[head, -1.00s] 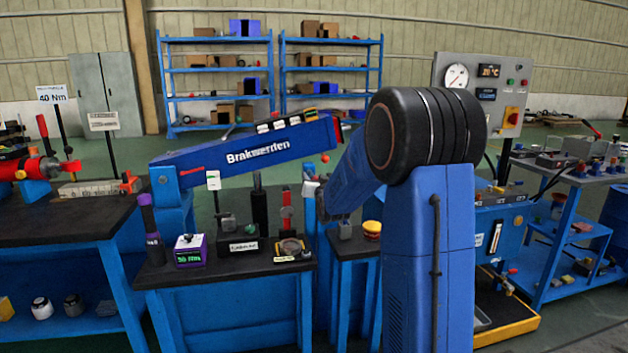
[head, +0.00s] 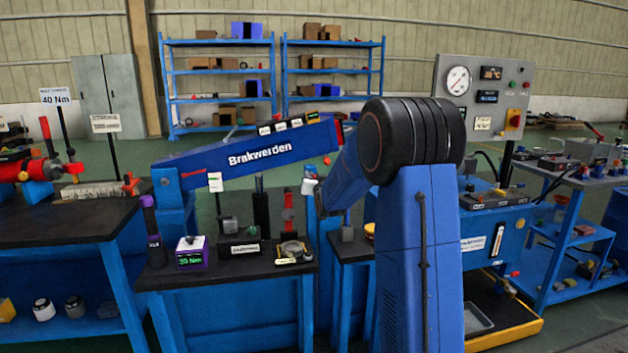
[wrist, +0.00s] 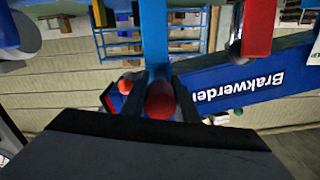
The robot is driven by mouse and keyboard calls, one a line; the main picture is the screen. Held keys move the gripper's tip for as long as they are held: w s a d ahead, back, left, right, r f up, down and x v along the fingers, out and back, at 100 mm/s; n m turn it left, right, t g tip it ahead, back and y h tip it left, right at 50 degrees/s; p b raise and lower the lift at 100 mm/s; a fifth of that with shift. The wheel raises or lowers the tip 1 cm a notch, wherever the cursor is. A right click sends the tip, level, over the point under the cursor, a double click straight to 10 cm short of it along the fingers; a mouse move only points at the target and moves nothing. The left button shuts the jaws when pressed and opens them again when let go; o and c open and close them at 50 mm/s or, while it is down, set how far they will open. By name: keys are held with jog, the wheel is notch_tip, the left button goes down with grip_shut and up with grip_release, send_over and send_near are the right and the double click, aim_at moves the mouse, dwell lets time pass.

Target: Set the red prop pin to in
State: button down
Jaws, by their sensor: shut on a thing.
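In the wrist view, which is upside down, a round red knob (wrist: 160,98), which looks like the red prop pin's end, sits between the dark fingers of my gripper (wrist: 158,108). The fingers are shut on it. It lies in front of a blue post (wrist: 155,35). The pin's shaft is hidden, so its depth cannot be told. The blue boom marked "Brakwerden" (head: 240,152) shows in the head view and also in the wrist view (wrist: 250,85). In the head view my arm hides the gripper's fingers and the knob.
A smaller orange-red ball (head: 327,160) is near the boom's end, and it also shows in the wrist view (wrist: 125,86). A dark bench (head: 225,264) with several tools stands below the boom. A control panel (head: 485,95) stands at right.

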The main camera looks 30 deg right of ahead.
jog(key=c, duration=1.4)
grip_release()
jog(key=v, duration=1.7)
jog(key=shift+s, duration=0.25)
jog(key=shift+r, duration=0.1)
